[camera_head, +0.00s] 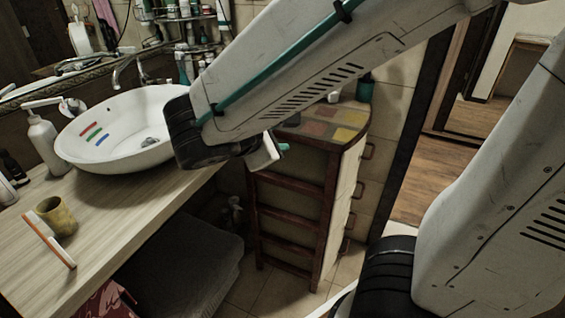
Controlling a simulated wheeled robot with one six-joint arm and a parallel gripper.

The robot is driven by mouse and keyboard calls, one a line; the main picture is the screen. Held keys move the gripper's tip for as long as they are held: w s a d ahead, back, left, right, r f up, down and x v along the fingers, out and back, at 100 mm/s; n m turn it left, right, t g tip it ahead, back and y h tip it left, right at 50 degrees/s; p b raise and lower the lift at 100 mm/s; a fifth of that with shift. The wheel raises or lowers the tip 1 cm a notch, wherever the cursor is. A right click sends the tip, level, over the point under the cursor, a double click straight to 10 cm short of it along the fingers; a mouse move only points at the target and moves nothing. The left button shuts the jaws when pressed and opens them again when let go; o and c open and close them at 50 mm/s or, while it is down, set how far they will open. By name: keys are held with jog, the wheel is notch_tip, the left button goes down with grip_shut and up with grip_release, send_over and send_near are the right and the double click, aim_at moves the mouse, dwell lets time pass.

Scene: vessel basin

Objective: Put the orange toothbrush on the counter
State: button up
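An orange and white toothbrush (50,240) is at the left, on the light wood counter (125,215). It runs diagonally, from upper left to lower right, in front of a yellowish-brown cup (60,217). I cannot tell whether it touches the cup or lies fully flat. My gripper (268,151) is right of the basin, well away from the toothbrush. It is mostly hidden behind my arm's wrist; a pale part and a small teal tip show. I cannot see the gap between its fingers.
A white vessel basin (128,120) with red, green and blue stripes stands on the counter. A white pump bottle (43,143) and dark bottles (12,167) stand left. A wooden cabinet (300,205) with a tiled top is beyond my gripper. The counter's middle is clear.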

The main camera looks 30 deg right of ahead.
jog(key=s+d+f+m+g+y, duration=0.1)
jog(key=s+d+m+g+y, duration=0.35)
jog(key=s+m, duration=0.4)
jog(key=s+a+r+m+y, duration=0.1)
jog(key=s+a+m+y, duration=0.4)
jog(key=s+m+y, duration=0.1)
